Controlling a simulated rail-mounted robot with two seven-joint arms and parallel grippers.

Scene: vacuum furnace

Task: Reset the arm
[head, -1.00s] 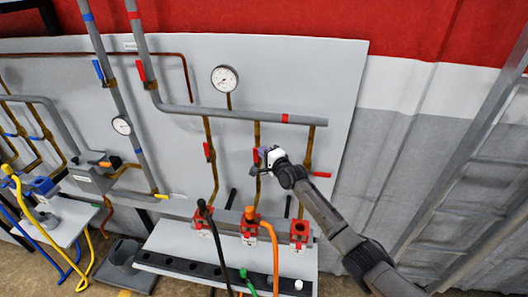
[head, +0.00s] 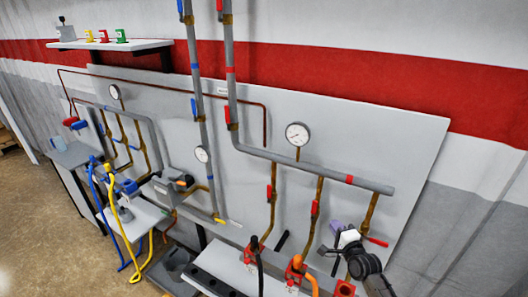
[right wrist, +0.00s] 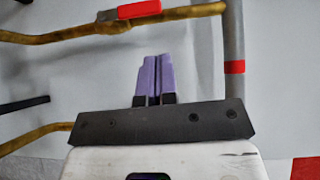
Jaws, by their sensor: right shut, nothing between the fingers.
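My right arm comes in at the lower right of the head view. Its gripper (head: 337,228), with purple fingers, is in front of the panel's lower right part, left of the right-hand valve's red handle (head: 377,242). In the right wrist view its two purple fingers (right wrist: 155,75) lie side by side, shut and empty. Brown pipes and a red valve handle (right wrist: 138,9) show beyond them; no contact is visible. My left arm and gripper are in no view.
Grey panel (head: 410,130) carries pipes, red and blue valve handles and a round gauge (head: 298,134). Below stand red sockets with a black hose (head: 258,262) and an orange hose (head: 305,281). Yellow and blue hoses hang at left. Bare floor (head: 40,230) is at lower left.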

